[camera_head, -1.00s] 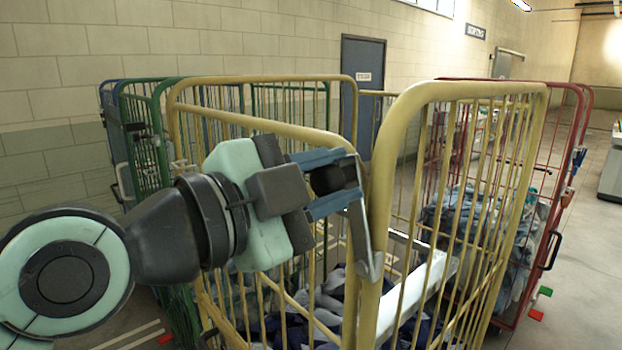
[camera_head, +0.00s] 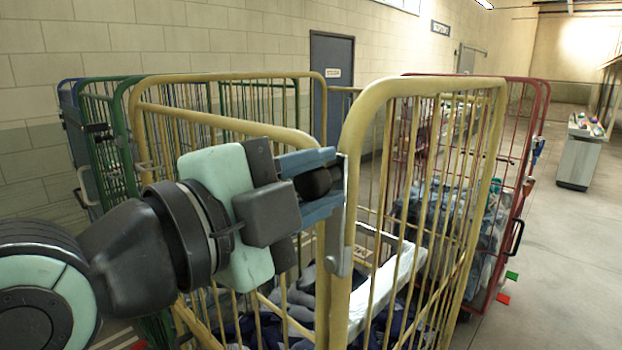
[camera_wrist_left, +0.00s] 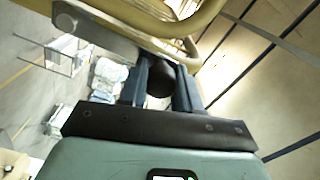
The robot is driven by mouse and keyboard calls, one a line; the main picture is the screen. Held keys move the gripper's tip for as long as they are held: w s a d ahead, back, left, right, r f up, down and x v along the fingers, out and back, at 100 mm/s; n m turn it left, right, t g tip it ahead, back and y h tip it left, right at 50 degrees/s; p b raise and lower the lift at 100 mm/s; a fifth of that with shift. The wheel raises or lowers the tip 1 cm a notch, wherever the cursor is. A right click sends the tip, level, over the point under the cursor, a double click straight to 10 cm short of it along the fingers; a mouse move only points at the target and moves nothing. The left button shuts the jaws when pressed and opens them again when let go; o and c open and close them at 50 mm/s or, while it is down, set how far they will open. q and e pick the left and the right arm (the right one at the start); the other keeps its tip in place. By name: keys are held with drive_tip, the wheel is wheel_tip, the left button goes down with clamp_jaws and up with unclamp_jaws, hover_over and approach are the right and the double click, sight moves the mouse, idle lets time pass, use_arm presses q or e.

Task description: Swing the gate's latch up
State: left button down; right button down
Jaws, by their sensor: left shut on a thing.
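The yellow cage's gate (camera_head: 430,200) stands at the centre right, its thick front post beside my left gripper. The latch is a grey metal bar (camera_head: 341,225) hanging nearly upright against that post, with a dark round knob (camera_head: 317,183) near its top. My left gripper (camera_head: 322,182) comes in from the left, its blue fingers shut around the knob. In the left wrist view, the dark knob (camera_wrist_left: 160,82) sits between the fingers, and the grey latch bar (camera_wrist_left: 95,38) runs off to the upper left. My right gripper is not in view.
Inside the yellow cage lie dark and grey bags (camera_head: 300,300) and a white ledge (camera_head: 385,290). Green cages (camera_head: 110,130) stand behind left, and a red cage (camera_head: 520,180) stands close on the right.

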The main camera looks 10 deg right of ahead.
use_arm(q)
drive_tip(key=c, duration=1)
unclamp_jaws()
drive_tip(key=shift+s+r, duration=0.1)
drive_tip(key=shift+s, duration=0.05)
drive_tip(key=shift+c, duration=0.2)
drive_tip(key=shift+o, duration=1.3)
drive_tip(key=shift+d, duration=0.1)
drive_tip(key=shift+a, duration=0.2)
drive_tip(key=b+v, duration=0.3)
drive_tip(key=v, duration=1)
drive_tip(key=shift+s+b, duration=0.2)
drive_tip(key=shift+b, duration=0.2)
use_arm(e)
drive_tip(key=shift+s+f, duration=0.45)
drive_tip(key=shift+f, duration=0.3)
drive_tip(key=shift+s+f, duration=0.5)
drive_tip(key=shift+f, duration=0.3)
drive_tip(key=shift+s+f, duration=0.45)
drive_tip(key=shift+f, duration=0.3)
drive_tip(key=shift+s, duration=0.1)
